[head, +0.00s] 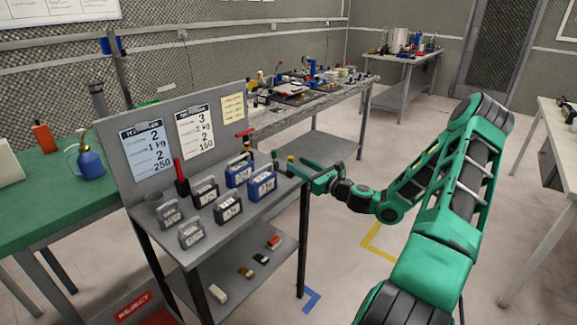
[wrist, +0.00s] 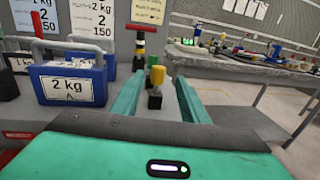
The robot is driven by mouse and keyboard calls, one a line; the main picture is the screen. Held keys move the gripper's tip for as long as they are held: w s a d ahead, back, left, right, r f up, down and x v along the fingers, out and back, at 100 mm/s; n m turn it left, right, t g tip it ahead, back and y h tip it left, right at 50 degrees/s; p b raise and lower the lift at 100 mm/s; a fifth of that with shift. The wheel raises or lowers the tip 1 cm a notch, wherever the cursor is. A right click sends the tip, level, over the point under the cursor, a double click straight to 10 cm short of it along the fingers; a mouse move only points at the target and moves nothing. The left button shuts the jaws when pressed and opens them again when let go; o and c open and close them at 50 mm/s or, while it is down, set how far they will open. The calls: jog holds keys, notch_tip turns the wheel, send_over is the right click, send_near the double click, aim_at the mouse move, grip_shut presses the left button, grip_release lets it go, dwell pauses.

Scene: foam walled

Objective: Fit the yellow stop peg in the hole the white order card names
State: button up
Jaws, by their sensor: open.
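The yellow stop peg (wrist: 157,76) stands upright on a small black base at the right end of the grey stand's shelf. In the wrist view it lies between my gripper's green fingers (wrist: 158,84), which are apart and not closed on it. In the head view my gripper (head: 306,170) reaches the shelf's right end from the right. The white order card (head: 195,132) on the back panel reads 3, 2 kg, 2, 150. A blue card (head: 148,150) hangs left of it. I cannot make out the peg's holes.
Several handled weights stand on the shelf; a blue 2 kg one (wrist: 72,88) is close left of my fingers. A red-topped post (wrist: 141,38) stands behind the peg. Small blocks (head: 246,272) lie on the lower shelf.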

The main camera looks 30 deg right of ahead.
aim_at(293, 162)
jog(key=w, duration=0.2)
jog(key=w+a, duration=0.1)
jog(key=w, duration=0.1)
jog(key=shift+w+a+f, duration=0.15)
jog(key=shift+w, duration=0.25)
jog(key=shift+c, duration=0.2)
grip_shut()
